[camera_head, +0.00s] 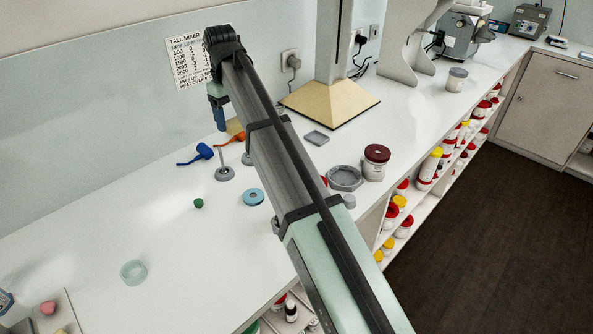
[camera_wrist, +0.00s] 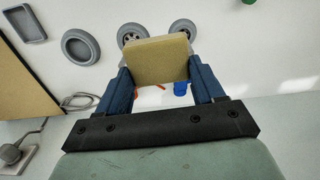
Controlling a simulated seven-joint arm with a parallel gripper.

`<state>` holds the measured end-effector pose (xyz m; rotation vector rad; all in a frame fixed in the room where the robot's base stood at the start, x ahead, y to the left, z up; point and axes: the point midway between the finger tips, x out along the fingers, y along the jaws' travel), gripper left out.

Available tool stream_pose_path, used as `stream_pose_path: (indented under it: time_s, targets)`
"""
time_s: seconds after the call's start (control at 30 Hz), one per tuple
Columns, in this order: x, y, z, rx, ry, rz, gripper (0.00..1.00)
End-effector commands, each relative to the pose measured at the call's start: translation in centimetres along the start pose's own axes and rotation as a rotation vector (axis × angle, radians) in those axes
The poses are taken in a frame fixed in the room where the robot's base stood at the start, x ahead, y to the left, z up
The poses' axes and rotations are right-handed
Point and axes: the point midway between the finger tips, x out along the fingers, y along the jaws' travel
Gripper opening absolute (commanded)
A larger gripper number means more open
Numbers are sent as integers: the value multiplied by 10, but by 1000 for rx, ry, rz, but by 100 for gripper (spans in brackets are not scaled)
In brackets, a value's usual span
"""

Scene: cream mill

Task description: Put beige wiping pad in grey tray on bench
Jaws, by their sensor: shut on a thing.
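The beige wiping pad (camera_wrist: 158,60) is a thick block held between the two blue fingers of my gripper (camera_wrist: 160,72) in the wrist view. In the head view the pad (camera_head: 234,126) shows partly, beside the fingers of my gripper (camera_head: 220,118), above the back of the bench. A small, shallow grey rectangular tray (camera_head: 317,138) lies on the bench to the right of my arm, in front of the mixer base. It shows empty at the upper left of the wrist view (camera_wrist: 25,20).
A grey round dish (camera_wrist: 80,47) and two grey round-based pieces (camera_wrist: 183,30) lie near the pad. Blue (camera_head: 203,152) and orange (camera_head: 238,138) tools lie below. The mixer base (camera_head: 330,103) stands behind the tray. A red-lidded jar (camera_head: 376,162) and grey ring-like dish (camera_head: 344,178) stand in front.

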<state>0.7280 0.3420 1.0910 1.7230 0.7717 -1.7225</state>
Motion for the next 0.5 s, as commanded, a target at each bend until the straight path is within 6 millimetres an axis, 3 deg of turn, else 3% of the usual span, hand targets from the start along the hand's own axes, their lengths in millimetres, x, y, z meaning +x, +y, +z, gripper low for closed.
stream_pose_path:
  time_s: [0.03,0.2,0.5]
  targets:
    - [0,18,10,9,0,0,40]
    - [0,71,40,24,0,0,40]
    - [0,150,96,48,0,0,40]
